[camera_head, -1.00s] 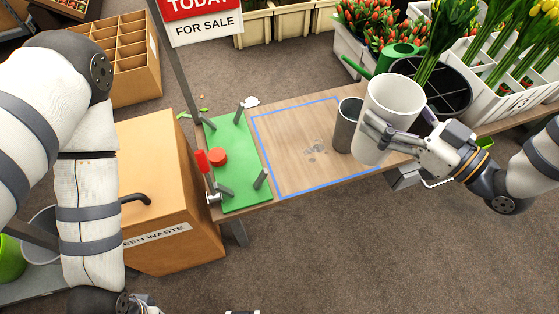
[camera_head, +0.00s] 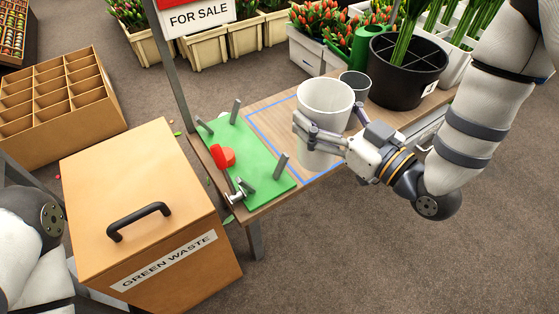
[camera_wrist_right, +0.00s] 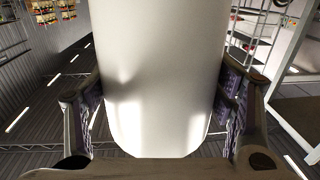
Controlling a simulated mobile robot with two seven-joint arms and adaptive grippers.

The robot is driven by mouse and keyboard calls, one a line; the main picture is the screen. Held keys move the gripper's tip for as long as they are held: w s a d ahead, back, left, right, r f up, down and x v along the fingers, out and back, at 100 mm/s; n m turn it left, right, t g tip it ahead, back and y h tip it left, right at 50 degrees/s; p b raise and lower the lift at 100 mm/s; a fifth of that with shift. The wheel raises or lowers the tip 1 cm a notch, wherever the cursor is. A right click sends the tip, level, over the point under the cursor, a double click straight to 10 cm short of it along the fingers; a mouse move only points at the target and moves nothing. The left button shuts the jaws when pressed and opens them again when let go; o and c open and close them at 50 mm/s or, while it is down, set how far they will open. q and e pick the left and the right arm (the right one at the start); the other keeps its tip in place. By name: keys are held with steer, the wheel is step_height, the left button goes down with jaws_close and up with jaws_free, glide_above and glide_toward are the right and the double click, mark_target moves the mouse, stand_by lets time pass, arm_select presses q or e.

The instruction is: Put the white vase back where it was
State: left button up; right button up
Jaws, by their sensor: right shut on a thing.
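The white vase (camera_head: 325,97) is upright in the head view, in front of the blue-outlined area (camera_head: 270,122) of the wooden table. My right gripper (camera_head: 312,130) is shut on its side, with a finger on each side. In the right wrist view the vase (camera_wrist_right: 160,70) fills the middle between the two finger pads. A dark grey cup (camera_head: 356,85) stands just behind the vase. The vase and gripper hide much of the outlined area. My left gripper is out of view.
A green board (camera_head: 255,165) with grey posts and a red-handled tool (camera_head: 219,156) lies left of the outline. The green waste bin (camera_head: 130,190) is at front left.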

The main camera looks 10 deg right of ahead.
steer(key=w+d+f+m+t+h+b, duration=0.1)
steer(key=w+f+m+h+b, duration=0.4)
steer(key=w+f+b, duration=0.8)
steer(key=w+f+h, duration=0.3)
steer(key=w+f, duration=0.1)
steer(key=w, duration=0.2)
steer(key=shift+d+f+m+t+b, duration=0.15)
steer(key=shift+d+m+t+b, duration=0.15)
steer(key=shift+t+b, duration=0.1)
steer(key=o, duration=2)
steer(key=shift+f, duration=0.2)
steer(key=shift+c, duration=0.2)
arm_select(q)
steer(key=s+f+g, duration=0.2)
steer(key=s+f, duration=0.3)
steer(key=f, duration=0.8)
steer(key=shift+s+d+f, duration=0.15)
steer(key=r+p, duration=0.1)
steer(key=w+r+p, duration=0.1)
steer(key=p, duration=0.1)
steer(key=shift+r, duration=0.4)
arm_select(e)
steer(key=s, duration=1.2)
steer(key=shift+r, duration=0.15)
